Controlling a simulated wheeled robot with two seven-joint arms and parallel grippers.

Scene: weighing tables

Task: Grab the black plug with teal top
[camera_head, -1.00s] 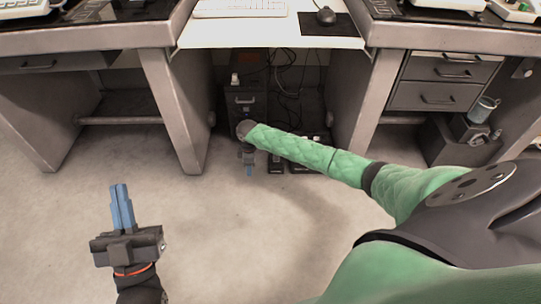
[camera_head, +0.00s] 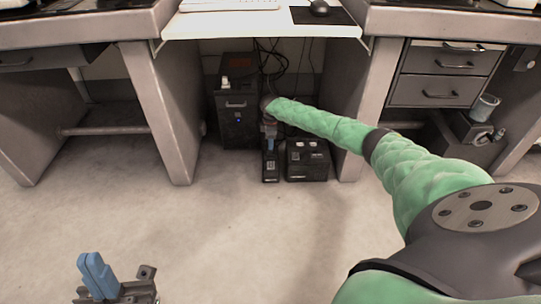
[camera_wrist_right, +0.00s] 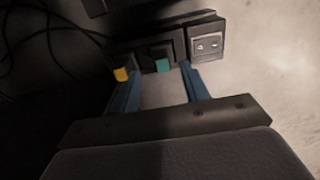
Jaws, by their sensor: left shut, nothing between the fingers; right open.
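The black plug with teal top (camera_wrist_right: 162,65) shows in the right wrist view, seated in a dark block, with its teal face toward the camera. My right gripper (camera_wrist_right: 160,82) is open, its two blue fingers pointing toward the plug, one to each side in the picture. I cannot tell whether the fingertips reach past it. In the head view my right gripper (camera_head: 270,143) is under the desk, and the plug cannot be made out there. My left gripper (camera_head: 92,262) is shut and empty over the floor at the lower left.
A yellow-topped plug (camera_wrist_right: 121,74) sits left of the teal one, beside a finger. A grey socket (camera_wrist_right: 207,45) is to the right. Under the desk stand a black computer tower (camera_head: 236,130), a black box (camera_head: 308,170) and loose cables (camera_head: 273,62). The front floor is clear.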

